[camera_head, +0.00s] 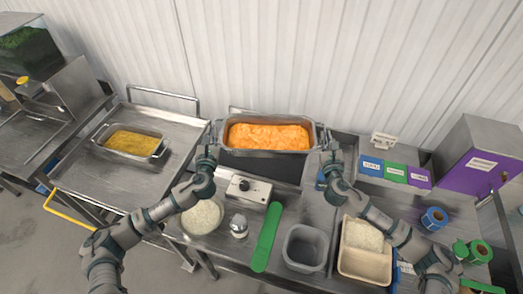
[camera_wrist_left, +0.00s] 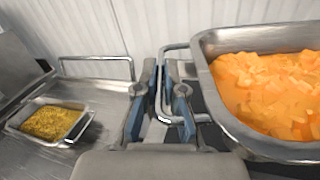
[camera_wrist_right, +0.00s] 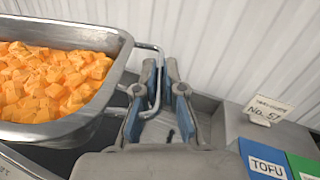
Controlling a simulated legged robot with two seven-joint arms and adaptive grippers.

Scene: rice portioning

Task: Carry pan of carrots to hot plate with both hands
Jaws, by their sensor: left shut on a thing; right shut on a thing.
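The metal pan of carrots (camera_head: 267,153), full of orange cubes, is at the back centre in the head view, over the hot plate (camera_head: 248,190) with the control knob. My left gripper (camera_head: 208,148) is shut on the pan's left wire handle, which also shows in the left wrist view (camera_wrist_left: 170,62). My right gripper (camera_head: 328,152) is shut on the right wire handle, seen in the right wrist view (camera_wrist_right: 158,75). The pan looks about level. The pan hides most of the hot plate's top, and I cannot tell whether they touch.
A pan of yellow food (camera_head: 131,143) stands on the left cart. Labelled lids (camera_head: 395,173) lie right. A corrugated wall is behind.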

